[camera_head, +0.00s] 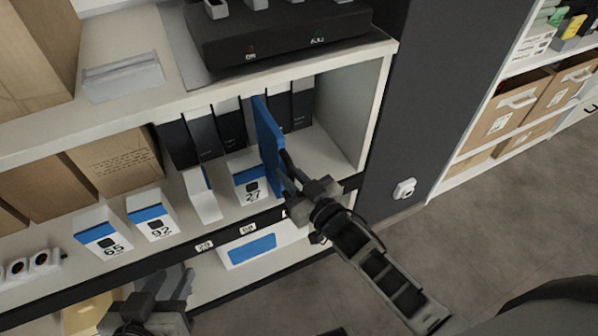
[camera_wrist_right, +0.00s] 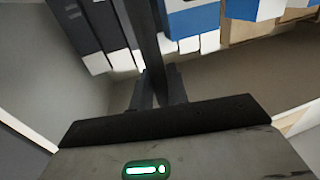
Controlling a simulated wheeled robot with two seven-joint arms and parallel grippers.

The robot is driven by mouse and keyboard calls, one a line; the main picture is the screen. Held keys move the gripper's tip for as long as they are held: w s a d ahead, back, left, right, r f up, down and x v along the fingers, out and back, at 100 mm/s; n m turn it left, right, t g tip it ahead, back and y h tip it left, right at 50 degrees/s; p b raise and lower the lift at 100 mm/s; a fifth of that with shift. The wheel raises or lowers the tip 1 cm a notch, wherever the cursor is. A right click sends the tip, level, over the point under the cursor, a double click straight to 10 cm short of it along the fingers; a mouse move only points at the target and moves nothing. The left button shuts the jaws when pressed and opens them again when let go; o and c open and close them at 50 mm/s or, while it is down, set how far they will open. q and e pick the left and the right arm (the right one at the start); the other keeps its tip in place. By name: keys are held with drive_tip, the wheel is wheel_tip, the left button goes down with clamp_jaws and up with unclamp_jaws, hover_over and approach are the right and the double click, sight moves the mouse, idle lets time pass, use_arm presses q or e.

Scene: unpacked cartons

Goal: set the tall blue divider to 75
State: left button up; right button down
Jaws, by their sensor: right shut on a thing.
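The tall blue divider (camera_head: 268,145) stands upright on the middle shelf, to the right of the white and blue box marked 27 (camera_head: 248,180). My right gripper (camera_head: 287,178) is shut on its front edge. The right wrist view shows the fingers (camera_wrist_right: 160,90) close around a dark upright strip; I cannot tell whether this is the divider. My left gripper (camera_head: 172,285) is in front of the lower shelf, empty and away from the divider; its finger gap is unclear. Small number labels (camera_head: 204,246) run along the shelf edge; the one near the divider is hidden by my right gripper.
Boxes marked 65 (camera_head: 102,232) and 92 (camera_head: 152,213) and a leaning white box (camera_head: 201,195) stand left of box 27. Dark binders (camera_head: 203,131) line the back. The shelf right of the divider is clear at the front, up to the side wall (camera_head: 352,120).

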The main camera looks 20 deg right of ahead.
drive_tip(key=c, duration=1.4)
unclamp_jaws()
drive_tip(key=shift+c, duration=0.2)
drive_tip(key=shift+s+d, duration=0.1)
drive_tip(key=shift+s+d, duration=0.1)
drive_tip(key=shift+s, duration=0.2)
use_arm(q)
drive_tip(key=shift+w+r+p, duration=0.15)
drive_tip(key=shift+r+p, duration=0.3)
drive_tip(key=shift+p, duration=0.35)
use_arm(e)
drive_tip(key=v, duration=1.5)
